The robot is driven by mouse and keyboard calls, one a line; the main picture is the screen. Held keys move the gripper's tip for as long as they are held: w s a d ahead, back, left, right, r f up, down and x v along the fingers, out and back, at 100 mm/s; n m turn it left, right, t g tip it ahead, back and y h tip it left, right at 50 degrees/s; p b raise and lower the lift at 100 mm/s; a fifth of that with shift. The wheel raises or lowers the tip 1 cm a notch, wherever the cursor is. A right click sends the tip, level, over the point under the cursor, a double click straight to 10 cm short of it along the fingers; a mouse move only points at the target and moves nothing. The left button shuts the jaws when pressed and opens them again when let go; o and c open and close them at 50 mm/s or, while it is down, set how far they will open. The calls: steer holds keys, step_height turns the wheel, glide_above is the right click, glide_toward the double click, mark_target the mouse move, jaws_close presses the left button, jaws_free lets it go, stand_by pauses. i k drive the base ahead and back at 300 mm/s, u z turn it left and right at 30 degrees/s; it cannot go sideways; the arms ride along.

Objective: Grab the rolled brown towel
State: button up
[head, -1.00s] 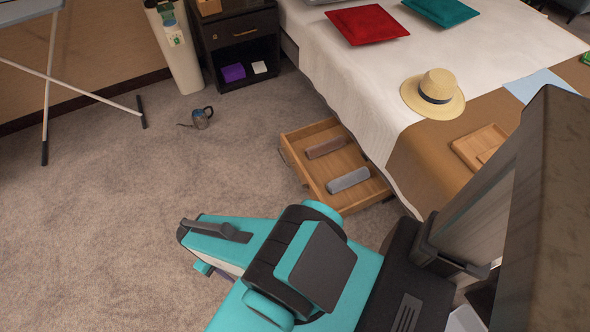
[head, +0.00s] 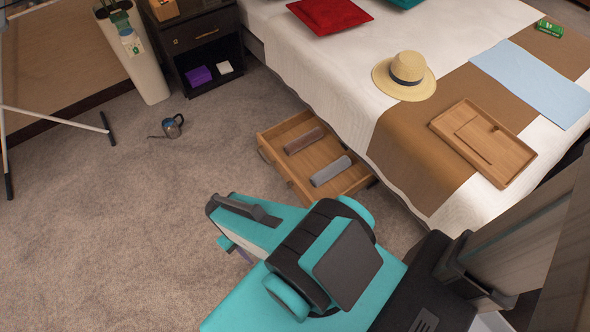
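The rolled brown towel (head: 304,140) lies in an open wooden drawer (head: 267,152) that sticks out from under the bed. A rolled grey towel (head: 331,171) lies beside it in the same drawer, nearer to me, with a gap between them. My teal and black arm fills the lower middle of the view, in front of the drawer. I make out no gripper fingers, so I cannot see whether they are open or shut. Both towels are in plain view, and nothing visible touches the brown one.
The bed (head: 310,62) stands behind and right of the drawer, with a straw hat (head: 404,76) and wooden tray (head: 480,143) on it. A dark nightstand (head: 208,45) is farther back.

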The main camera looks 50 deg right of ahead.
mark_target(297, 144)
steer(key=z, duration=4.65)
steer(key=i, duration=0.1)
steer(key=u, duration=3.25)
steer(key=k, duration=0.9)
steer(key=u, duration=0.15)
steer(key=i, duration=0.65)
steer(key=u, duration=0.05)
